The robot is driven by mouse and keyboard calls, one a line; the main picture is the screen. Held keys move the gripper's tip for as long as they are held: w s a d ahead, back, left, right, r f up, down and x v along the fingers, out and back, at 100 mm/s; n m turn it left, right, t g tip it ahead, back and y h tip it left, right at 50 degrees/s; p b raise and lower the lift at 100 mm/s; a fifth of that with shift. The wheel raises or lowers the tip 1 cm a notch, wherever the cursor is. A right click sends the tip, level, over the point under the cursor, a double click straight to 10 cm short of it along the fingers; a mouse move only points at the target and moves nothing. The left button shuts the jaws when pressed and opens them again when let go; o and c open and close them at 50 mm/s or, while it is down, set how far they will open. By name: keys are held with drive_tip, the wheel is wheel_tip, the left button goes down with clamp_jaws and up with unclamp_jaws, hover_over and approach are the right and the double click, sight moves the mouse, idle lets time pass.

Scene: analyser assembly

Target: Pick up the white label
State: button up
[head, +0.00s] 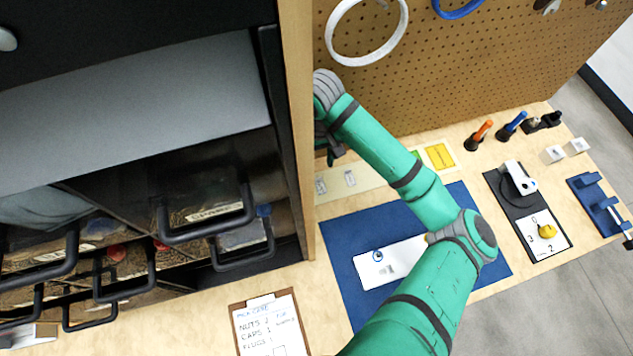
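A small white label (350,178) with dark marks lies on a pale strip (378,177) at the back of the workbench. A second small white label-like piece (321,185) lies left of it, close to the wooden side panel. My gripper (333,155) is the dark end of the green arm, above and left of the white label and apart from it in the picture. It is partly hidden behind my own wrist and the panel edge. I cannot see its fingers clearly or tell whether it holds anything.
A wooden panel (298,130) and drawer cabinet stand left. A pegboard (460,70) rises behind. A yellow label (440,156) lies right on the strip. A blue mat (340,237) bears a white analyser part (370,277) under my arm. Tools and a black fixture (510,205) stand right.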

sight(319, 177)
drive_tip(key=shift+d+f, duration=0.15)
drive_tip(key=shift+f, duration=1.25)
drive_tip(key=shift+s+f, duration=0.1)
drive_tip(key=shift+f, duration=2.1)
clamp_jaws()
